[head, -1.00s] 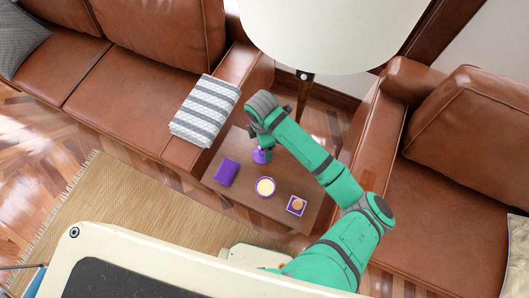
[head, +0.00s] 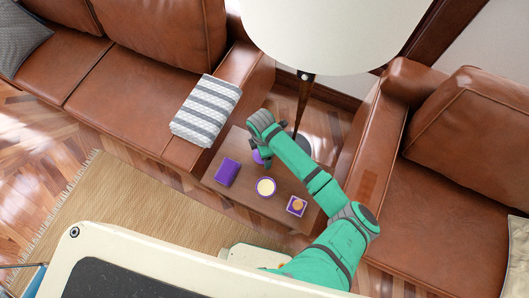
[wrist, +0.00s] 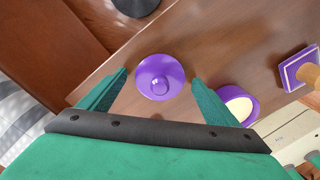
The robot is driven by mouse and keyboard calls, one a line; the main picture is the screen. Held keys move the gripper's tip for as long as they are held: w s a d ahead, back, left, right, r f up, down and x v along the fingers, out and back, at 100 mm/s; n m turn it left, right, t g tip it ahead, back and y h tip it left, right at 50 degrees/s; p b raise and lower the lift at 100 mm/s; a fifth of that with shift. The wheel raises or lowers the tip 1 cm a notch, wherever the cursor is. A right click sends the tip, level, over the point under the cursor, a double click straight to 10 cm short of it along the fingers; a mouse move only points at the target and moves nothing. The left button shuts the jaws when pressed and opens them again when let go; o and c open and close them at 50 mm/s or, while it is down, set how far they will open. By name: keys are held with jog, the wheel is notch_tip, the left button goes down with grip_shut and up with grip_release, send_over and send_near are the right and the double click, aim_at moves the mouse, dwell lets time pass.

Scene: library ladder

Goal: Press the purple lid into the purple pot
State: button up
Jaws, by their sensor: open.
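The purple lid (wrist: 160,77) is round with a small knob on top and lies on the small wooden side table (head: 243,201). In the head view the lid (head: 257,157) is partly hidden by my gripper (head: 266,150). The wrist view shows my gripper (wrist: 160,80) open and empty above the lid, with one finger to each side of it. The purple pot (head: 265,187), with a purple rim and a pale cream inside, stands apart from the lid. The pot (wrist: 238,104) also shows in the wrist view, partly behind the right finger.
A purple box-like item (head: 227,173) lies left of the pot. A purple square piece with a tan round top (head: 297,206) lies right of it. A lamp (head: 330,35) stands behind. Brown leather sofas (head: 150,90) flank the table; a striped blanket (head: 206,110) hangs over one armrest.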

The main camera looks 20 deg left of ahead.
jog(key=shift+f, duration=0.25)
jog(key=c, duration=1.2)
jog(key=shift+o, duration=0.2)
jog(key=shift+r, duration=0.1)
